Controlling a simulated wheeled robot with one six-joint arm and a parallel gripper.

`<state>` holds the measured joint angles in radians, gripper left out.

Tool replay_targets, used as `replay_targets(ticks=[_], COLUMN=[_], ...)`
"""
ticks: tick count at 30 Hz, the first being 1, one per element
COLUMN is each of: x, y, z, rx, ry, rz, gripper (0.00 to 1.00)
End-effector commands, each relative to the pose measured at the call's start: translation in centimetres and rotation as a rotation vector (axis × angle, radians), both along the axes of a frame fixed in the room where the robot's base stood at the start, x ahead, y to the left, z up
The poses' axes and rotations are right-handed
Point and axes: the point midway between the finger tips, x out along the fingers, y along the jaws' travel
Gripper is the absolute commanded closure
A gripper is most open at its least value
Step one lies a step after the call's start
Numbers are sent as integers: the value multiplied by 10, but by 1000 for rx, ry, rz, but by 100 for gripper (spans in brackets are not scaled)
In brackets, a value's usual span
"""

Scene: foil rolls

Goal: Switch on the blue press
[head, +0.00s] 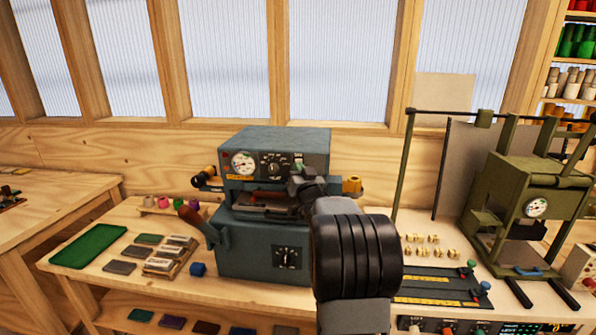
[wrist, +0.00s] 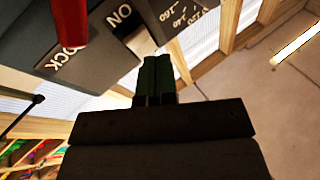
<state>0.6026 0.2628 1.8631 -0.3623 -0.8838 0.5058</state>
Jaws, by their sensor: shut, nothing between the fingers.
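The blue press (head: 262,262) stands on the wooden bench, a grey-blue machine with a round gauge (head: 244,163), a dial (head: 273,168) and a yellow-black strip on its upper panel. My gripper (head: 297,178) is shut and empty in front of the right part of that panel. In the wrist view its fingers (wrist: 162,78) are together, close to a dark panel marked "ON" (wrist: 124,14) and "LOCK" (wrist: 68,56). A pale patch (wrist: 141,43) shows below "ON", beside the fingertips. I cannot tell if the fingers touch the panel. My arm hides part of the press's right side.
A green press (head: 505,195) stands to the right, with brass pieces (head: 424,238) before it. Windows and a wooden wall are behind.

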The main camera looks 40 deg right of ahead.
Motion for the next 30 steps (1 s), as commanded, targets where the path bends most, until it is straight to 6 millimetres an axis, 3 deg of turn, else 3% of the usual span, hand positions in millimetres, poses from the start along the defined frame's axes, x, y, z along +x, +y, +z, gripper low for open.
replay_targets(ticks=[30], x=[6], y=[-6], z=[-3], rx=[-1], ry=[1], rz=[0], gripper=[100])
